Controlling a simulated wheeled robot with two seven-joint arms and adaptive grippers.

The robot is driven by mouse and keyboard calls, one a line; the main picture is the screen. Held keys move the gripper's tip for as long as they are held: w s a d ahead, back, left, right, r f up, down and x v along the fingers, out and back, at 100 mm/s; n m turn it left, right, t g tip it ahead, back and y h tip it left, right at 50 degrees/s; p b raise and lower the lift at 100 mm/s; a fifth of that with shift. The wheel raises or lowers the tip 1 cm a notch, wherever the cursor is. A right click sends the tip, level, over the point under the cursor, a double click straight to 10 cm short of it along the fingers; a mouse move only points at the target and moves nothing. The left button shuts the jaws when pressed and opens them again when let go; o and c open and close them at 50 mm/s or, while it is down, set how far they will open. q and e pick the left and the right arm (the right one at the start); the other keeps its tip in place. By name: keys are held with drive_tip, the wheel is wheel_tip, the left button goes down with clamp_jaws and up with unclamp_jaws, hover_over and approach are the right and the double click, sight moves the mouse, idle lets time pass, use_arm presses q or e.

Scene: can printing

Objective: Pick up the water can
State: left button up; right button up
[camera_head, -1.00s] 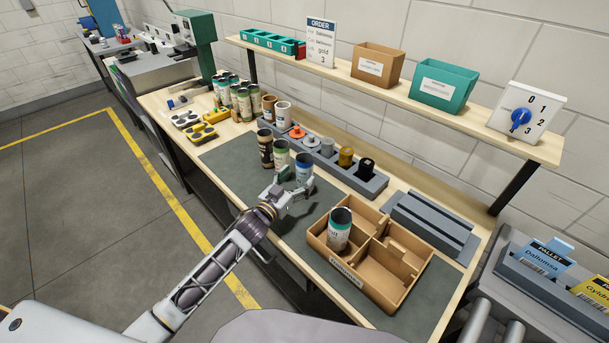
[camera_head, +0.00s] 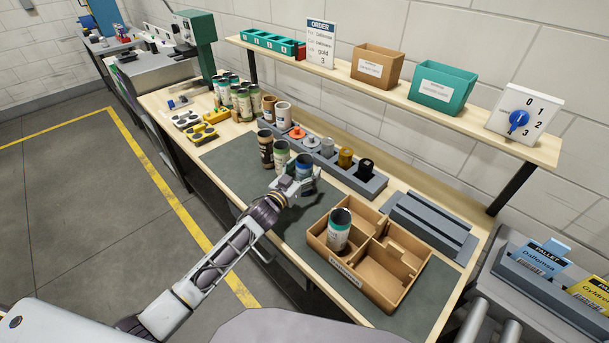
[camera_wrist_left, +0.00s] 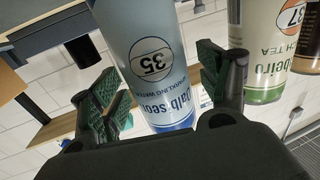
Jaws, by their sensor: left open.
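The water can (camera_head: 304,168) is blue and white and stands on the dark mat. In the left wrist view the water can (camera_wrist_left: 155,60) carries the number 35 and "sparkling water". My left gripper (camera_head: 301,187) is at the can, with its fingers open on either side of it. In the left wrist view the open fingers (camera_wrist_left: 160,85) flank the can, and small gaps seem to show beside it. The gripper hides the can's lower part in the head view. My right gripper is out of view.
A green-banded tea can (camera_head: 281,157) stands close left of the water can; a dark brown can (camera_head: 265,149) is beyond it. A grey rack (camera_head: 371,188) with coloured pieces lies behind. A cardboard divided box (camera_head: 385,292) holding one can (camera_head: 339,235) stands to the right.

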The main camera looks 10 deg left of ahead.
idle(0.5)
use_arm(q)
drive_tip(key=c, duration=0.8)
